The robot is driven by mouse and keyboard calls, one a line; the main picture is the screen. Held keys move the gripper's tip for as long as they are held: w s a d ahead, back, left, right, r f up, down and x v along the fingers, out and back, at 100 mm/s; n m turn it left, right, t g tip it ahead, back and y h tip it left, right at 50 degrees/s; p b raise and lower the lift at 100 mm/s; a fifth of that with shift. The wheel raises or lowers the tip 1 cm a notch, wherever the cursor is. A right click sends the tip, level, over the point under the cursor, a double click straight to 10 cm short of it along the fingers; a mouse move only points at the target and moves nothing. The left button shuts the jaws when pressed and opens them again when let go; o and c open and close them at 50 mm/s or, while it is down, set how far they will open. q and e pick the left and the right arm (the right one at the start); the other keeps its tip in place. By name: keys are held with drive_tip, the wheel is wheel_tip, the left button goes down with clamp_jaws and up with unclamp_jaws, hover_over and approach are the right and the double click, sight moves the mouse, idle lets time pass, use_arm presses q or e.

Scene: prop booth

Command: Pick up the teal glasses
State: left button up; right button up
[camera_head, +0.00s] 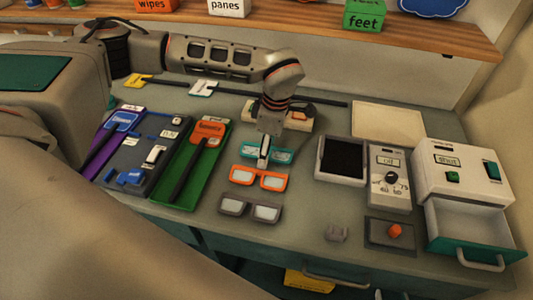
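The teal glasses (285,154) are at the back of a column of three pairs on the grey-green table. The orange glasses (258,178) lie just in front, and the grey glasses (250,208) lie nearest the table's front edge.
Left are a green tray (213,175) and a dark tray (135,165) with small parts. Right are a black-topped panel (341,158), a dial box (390,178) and a white machine (462,170) with an open drawer (462,222). A shelf (300,33) runs behind.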

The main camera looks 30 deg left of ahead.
use_arm(q)
drive_tip(key=shift+r, duration=0.1)
drive_tip(key=c, duration=1.2)
drive_tip(key=shift+o, duration=0.2)
